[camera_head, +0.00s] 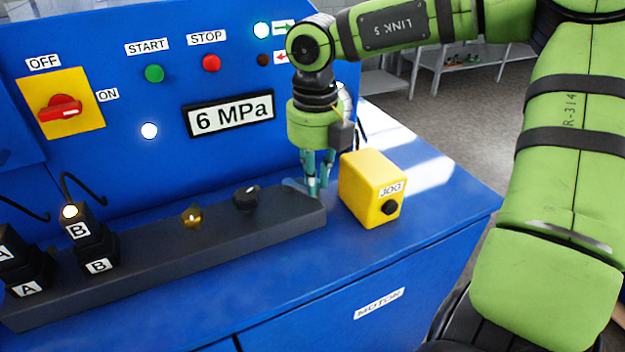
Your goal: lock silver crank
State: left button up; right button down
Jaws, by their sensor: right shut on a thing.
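My right gripper (317,183) points down at the right end of a long dark grey bar (170,258) on the blue machine. Its teal fingers are shut on the silver crank (293,185), of which only a small greyish part shows left of the fingers. The rest of the crank is hidden, so I cannot tell its exact angle. My left gripper is not in view.
A yellow JOG box (368,183) stands close right of the gripper. A black knob (246,197), a brass-coloured knob (192,216) and plugged connectors marked A and B (88,240) sit along the bar. The 6 MPa display (230,113) is on the panel behind. The front ledge is clear.

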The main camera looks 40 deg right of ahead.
jog(key=shift+w+d+n+b, duration=0.25)
jog(key=shift+d+n+b, duration=0.3)
jog(key=shift+n, duration=0.75)
jog(key=c, duration=1.2)
grip_release()
notch_tip(320, 180, up, 12)
